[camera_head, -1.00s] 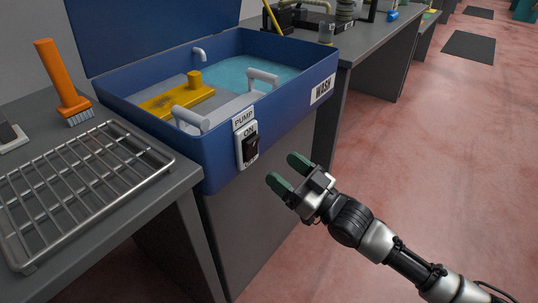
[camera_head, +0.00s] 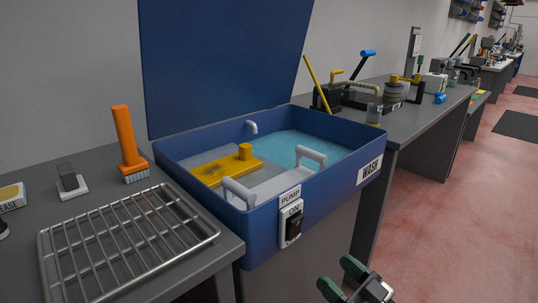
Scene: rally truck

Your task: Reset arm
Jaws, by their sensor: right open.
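My right gripper (camera_head: 342,280) is at the bottom edge of the head view, with its green fingertips apart and nothing between them. It is in front of and below the blue wash basin (camera_head: 262,230), clear of it. The pump switch (camera_head: 292,225) is on the basin's front wall, above and to the left of the gripper. Most of my right arm is cut off by the bottom of the view. My left gripper does not show.
A wire rack (camera_head: 125,245) and an orange-handled brush (camera_head: 128,145) are on the grey bench at left.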

